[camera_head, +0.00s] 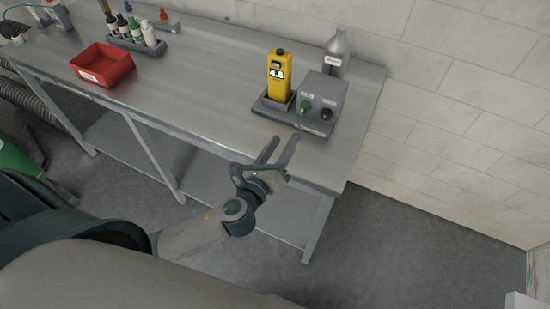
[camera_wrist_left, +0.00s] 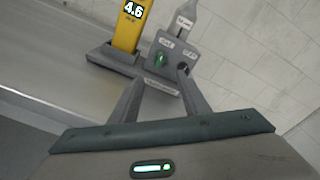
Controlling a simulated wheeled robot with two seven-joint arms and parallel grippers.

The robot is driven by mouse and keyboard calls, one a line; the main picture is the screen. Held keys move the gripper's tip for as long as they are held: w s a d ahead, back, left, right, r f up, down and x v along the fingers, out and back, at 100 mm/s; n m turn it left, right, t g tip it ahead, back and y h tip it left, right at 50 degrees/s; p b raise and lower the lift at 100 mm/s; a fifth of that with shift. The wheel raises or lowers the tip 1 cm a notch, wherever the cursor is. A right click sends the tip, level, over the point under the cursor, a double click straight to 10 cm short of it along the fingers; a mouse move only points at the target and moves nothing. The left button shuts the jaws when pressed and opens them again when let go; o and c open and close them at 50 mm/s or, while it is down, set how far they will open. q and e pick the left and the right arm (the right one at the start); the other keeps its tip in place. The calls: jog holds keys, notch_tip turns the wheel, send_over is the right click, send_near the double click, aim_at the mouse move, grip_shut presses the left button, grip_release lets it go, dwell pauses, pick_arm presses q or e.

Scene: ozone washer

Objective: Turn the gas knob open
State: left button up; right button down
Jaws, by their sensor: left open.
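A grey control box (camera_head: 327,93) stands at the right end of the steel bench. Its front carries a green knob (camera_head: 304,107) on the left and a black knob (camera_head: 326,114) on the right. The labels above them are too small to read, so I cannot tell which is the gas knob. The wrist view also shows the green knob (camera_wrist_left: 159,59) and the black knob (camera_wrist_left: 183,68), partly near a fingertip. My left gripper (camera_head: 281,146) is open and empty in front of the bench edge, apart from the box. My right gripper is not in view.
A yellow meter (camera_head: 279,77) with a digital readout stands in the grey base left of the box. A grey bottle (camera_head: 338,50) stands behind. A red bin (camera_head: 102,67) and a rack of bottles (camera_head: 137,44) are farther left. Bench between is clear.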

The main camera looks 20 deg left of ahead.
pick_arm(q)
jog(key=s, duration=0.2)
jog(key=s+b, duration=0.1)
jog(key=s, duration=0.1)
jog(key=shift+s+r, duration=0.2)
jog(key=shift+s, duration=0.1)
jog(key=shift+a, duration=0.1)
